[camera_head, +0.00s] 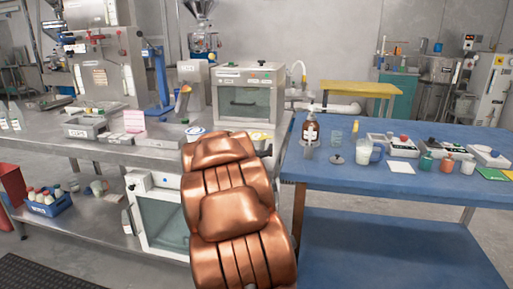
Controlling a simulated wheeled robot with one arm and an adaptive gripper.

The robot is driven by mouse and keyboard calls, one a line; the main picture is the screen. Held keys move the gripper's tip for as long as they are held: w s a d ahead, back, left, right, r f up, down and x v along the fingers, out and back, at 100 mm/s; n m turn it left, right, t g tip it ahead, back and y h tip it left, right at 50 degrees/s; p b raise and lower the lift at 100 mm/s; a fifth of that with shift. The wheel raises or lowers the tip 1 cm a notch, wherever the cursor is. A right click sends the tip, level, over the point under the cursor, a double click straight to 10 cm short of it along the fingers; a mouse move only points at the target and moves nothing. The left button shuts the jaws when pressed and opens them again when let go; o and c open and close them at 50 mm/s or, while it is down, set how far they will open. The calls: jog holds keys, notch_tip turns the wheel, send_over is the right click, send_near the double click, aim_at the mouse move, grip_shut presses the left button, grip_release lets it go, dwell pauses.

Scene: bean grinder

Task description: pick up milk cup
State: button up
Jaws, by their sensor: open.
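A smaller plain white cup (467,166) stands farther right on the same table. My copper-coloured arm fills the lower middle of the view, left of the blue table and apart from the cups. I cannot make out my gripper in this view.
A brown pump bottle (310,128), a clear glass (336,137) and a round grey lid (336,159) stand left of the whitish cup. A white card (401,167), scales and small coloured bottles lie to its right. The blue table's front is clear.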

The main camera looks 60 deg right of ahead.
jog(key=shift+x, duration=1.1)
jog(key=c, duration=1.4)
jog(key=shift+r, duration=0.3)
jog(key=b+v, duration=0.4)
jog(key=v, duration=1.4)
